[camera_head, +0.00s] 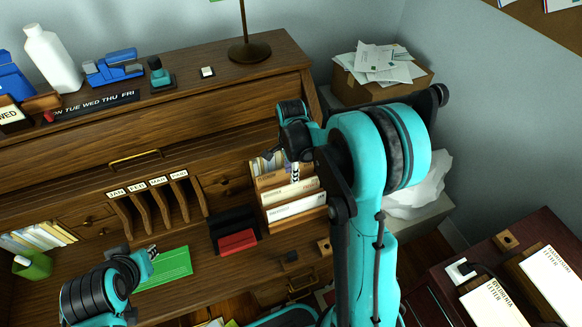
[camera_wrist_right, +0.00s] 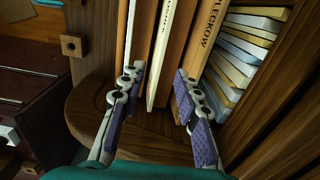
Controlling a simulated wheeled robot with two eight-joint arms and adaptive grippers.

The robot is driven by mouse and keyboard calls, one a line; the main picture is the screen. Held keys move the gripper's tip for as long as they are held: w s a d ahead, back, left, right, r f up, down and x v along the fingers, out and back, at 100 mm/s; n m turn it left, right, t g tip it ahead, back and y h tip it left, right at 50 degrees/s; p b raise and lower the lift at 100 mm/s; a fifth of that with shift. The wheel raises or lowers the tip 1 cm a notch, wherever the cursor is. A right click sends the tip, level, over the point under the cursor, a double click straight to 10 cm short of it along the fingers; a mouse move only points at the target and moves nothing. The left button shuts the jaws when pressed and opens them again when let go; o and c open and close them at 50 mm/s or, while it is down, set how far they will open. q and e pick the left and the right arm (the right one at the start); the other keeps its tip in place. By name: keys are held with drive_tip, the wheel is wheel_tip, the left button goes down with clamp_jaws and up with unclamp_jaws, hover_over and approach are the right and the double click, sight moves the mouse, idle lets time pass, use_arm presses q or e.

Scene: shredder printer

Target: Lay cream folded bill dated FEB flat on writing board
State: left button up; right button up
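No cream bill with a readable FEB date shows. Cream and white papers (camera_head: 296,207) stand in a wooden sorter on the right of the desk, and their edges show in the right wrist view (camera_wrist_right: 163,55). My right gripper (camera_head: 296,175) is above this sorter. In the right wrist view its fingers (camera_wrist_right: 158,90) are apart, with paper and divider edges beyond the gap; it holds nothing visible. My left gripper (camera_head: 151,254) is low over the desk at a green sheet (camera_head: 176,266); whether it is open or shut is unclear. The desk's writing surface (camera_head: 205,285) is partly hidden by my arms.
Slots labelled JAN, FEB, MAR and PAID (camera_head: 150,205) stand at the desk's back. A black and red box (camera_head: 237,241) sits left of the sorter. A lamp (camera_head: 250,50) stands on top. A cabinet with letter trays (camera_head: 495,300) is at right.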

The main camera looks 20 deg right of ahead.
drive_tip(key=b, duration=0.2)
hover_over(292, 194)
drive_tip(key=f, duration=0.6)
drive_tip(key=shift+w+f, duration=0.25)
drive_tip(key=shift+w, duration=0.15)
clamp_jaws()
drive_tip(key=shift+r, duration=0.15)
drive_tip(key=shift+r+p, duration=0.8)
drive_tip(key=shift+r, duration=0.1)
drive_tip(key=shift+r, duration=0.1)
